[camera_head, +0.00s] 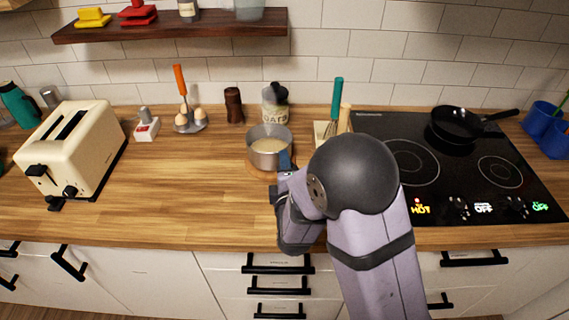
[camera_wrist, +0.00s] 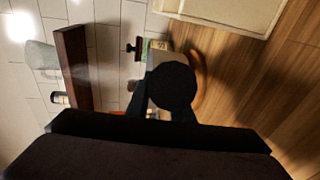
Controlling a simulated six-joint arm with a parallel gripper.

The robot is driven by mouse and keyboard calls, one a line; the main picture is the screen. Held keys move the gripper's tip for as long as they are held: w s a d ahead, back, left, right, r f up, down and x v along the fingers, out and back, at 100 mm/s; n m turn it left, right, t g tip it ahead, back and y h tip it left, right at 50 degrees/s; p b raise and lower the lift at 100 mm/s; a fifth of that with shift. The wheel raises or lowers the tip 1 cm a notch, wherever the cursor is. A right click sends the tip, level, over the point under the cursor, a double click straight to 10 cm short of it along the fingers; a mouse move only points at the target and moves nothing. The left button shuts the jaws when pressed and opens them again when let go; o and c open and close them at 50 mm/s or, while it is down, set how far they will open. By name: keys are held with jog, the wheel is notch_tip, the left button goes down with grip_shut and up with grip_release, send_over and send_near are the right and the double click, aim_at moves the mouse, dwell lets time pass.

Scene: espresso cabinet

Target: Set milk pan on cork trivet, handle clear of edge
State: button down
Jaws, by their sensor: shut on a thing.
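The milk pan (camera_head: 268,158) is a small steel pan with pale liquid inside, near the middle of the counter in the head view. Its dark blue handle (camera_head: 285,160) points toward my gripper (camera_head: 286,174). My gripper is shut on the handle; the arm hides part of the grip. A brown edge, likely the cork trivet (camera_head: 255,171), shows under the pan's front left side. I cannot tell if the pan rests on it or is just above. In the wrist view a dark round shape (camera_wrist: 172,86) sits between the fingers, with a brown arc beside it.
A jar labelled oats (camera_head: 272,110) and a dark brown shaker (camera_head: 233,105) stand behind the pan. An egg holder (camera_head: 190,124) and toaster (camera_head: 75,150) are left. The black hob (camera_head: 455,185) with a frying pan (camera_head: 458,126) is right. The front left counter is clear.

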jog(key=shift+f+b, duration=0.35)
jog(key=shift+b, duration=0.1)
dwell(0.6)
jog(key=c, duration=1.6)
grip_release()
jog(key=shift+o, duration=0.6)
jog(key=shift+s+f, duration=0.1)
jog(key=shift+f, duration=0.15)
jog(key=s, duration=0.1)
jog(key=s+r+p, duration=0.1)
jog(key=s, duration=0.3)
jog(key=shift+d+r, duration=0.2)
jog(key=shift+r, duration=0.15)
jog(key=shift+p, duration=0.6)
jog(key=s+p, duration=0.2)
jog(key=p, duration=0.4)
jog(key=shift+d+r, duration=0.1)
